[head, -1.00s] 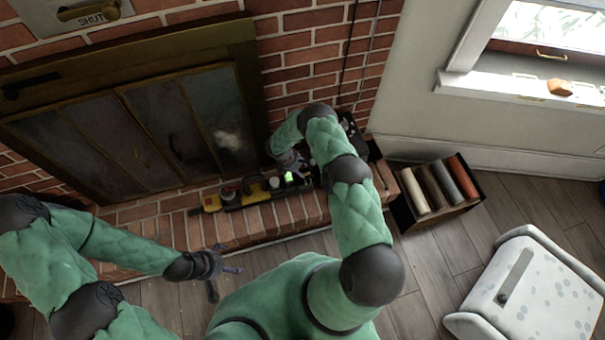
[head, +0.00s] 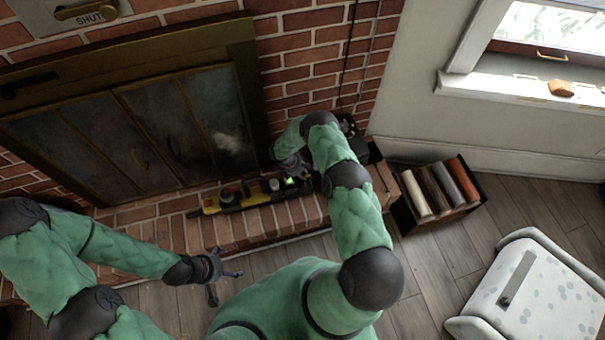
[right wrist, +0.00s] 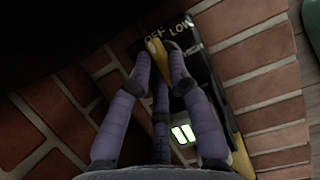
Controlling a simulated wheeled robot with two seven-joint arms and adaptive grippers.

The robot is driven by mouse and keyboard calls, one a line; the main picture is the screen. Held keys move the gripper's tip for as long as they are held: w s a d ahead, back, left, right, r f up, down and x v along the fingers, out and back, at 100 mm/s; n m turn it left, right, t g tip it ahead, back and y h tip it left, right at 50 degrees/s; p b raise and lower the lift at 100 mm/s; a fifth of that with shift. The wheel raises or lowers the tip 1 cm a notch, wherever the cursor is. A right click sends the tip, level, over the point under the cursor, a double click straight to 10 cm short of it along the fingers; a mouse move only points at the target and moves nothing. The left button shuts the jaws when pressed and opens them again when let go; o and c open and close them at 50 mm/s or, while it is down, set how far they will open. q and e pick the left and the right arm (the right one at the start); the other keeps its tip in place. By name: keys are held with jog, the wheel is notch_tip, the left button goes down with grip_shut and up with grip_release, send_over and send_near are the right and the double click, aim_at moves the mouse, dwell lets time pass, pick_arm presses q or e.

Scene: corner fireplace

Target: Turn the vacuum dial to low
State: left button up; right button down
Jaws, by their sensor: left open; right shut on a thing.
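The vacuum dial shows in the right wrist view as a yellow pointer (right wrist: 157,50) on a black panel (right wrist: 200,72). Its visible tip lies close under the OFF label, with LOW just to the right. My right gripper (right wrist: 160,66) is shut on the dial, its purple fingers around it and hiding much of it. In the head view the right gripper (head: 298,168) reaches down at the right end of the yellow and black unit (head: 232,199) on the brick hearth; the dial is hidden there. My left gripper (head: 217,271) is open and empty, above the floor before the hearth.
A small green light (right wrist: 183,133) glows near the fingers. The brick hearth (head: 215,235) runs below the fireplace doors (head: 150,130). A dark box with colored rolls (head: 440,190) stands to the right. A white spotted piece (head: 530,290) is at lower right, with bare wooden floor between.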

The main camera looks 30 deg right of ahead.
jog(key=shift+m, duration=0.3)
jog(key=m, duration=0.1)
jog(key=m+g, duration=0.1)
jog(key=m, duration=0.2)
jog(key=shift+w+d+g+y, duration=0.1)
jog(key=shift+d+g+y, duration=0.2)
jog(key=shift+g, duration=0.1)
jog(key=shift+d+m+g+y, duration=0.1)
jog(key=shift+m+g+y, duration=0.4)
jog(key=shift+m, duration=1.5)
jog(key=shift+f, duration=0.1)
jog(key=c, duration=1.1)
grip_release()
jog(key=shift+c, duration=0.2)
